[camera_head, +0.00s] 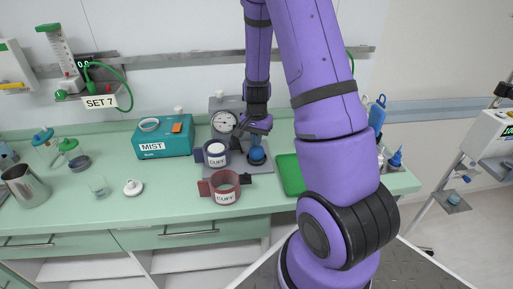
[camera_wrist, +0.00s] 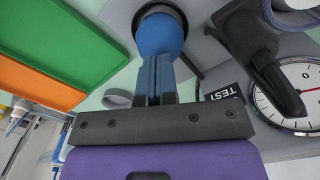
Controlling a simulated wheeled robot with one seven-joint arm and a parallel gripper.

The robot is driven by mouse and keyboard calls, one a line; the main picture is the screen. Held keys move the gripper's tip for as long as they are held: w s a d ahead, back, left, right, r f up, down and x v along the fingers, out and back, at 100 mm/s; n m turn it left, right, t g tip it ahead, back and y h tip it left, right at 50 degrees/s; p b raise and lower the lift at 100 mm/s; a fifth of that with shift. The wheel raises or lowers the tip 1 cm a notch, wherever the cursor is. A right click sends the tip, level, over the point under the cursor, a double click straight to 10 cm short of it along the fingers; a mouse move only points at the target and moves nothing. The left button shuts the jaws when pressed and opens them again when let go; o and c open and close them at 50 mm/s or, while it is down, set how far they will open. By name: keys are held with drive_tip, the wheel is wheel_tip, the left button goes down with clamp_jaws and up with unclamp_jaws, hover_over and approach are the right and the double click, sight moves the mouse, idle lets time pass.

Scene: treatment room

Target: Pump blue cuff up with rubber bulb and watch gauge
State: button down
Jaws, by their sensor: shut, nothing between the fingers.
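The blue rubber bulb (camera_head: 257,154) stands on the grey base plate, directly under my gripper (camera_head: 257,138). In the wrist view the bulb (camera_wrist: 158,34) is just beyond the fingertips of my gripper (camera_wrist: 157,62), which are closed together with nothing between them; whether they touch it I cannot tell. The blue cuff (camera_head: 212,158), with a white CUFF label, stands left of the bulb. The round white gauge (camera_head: 223,122) is behind the cuff. In the wrist view the gauge (camera_wrist: 293,95) is partly hidden by a dark part, and a red needle shows near its 0.
A red cuff (camera_head: 225,188) stands in front of the blue one. A green tray (camera_head: 290,174) lies to the right, partly behind my arm. A teal MIST box (camera_head: 165,140) is at the left.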

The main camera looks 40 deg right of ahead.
drive_tip(key=shift+f, duration=0.15)
drive_tip(key=shift+f, duration=0.95)
drive_tip(key=shift+r, duration=1.1)
drive_tip(key=shift+f, duration=0.1)
drive_tip(key=shift+f, duration=1.1)
drive_tip(key=shift+r, duration=1.2)
drive_tip(key=shift+r, duration=3)
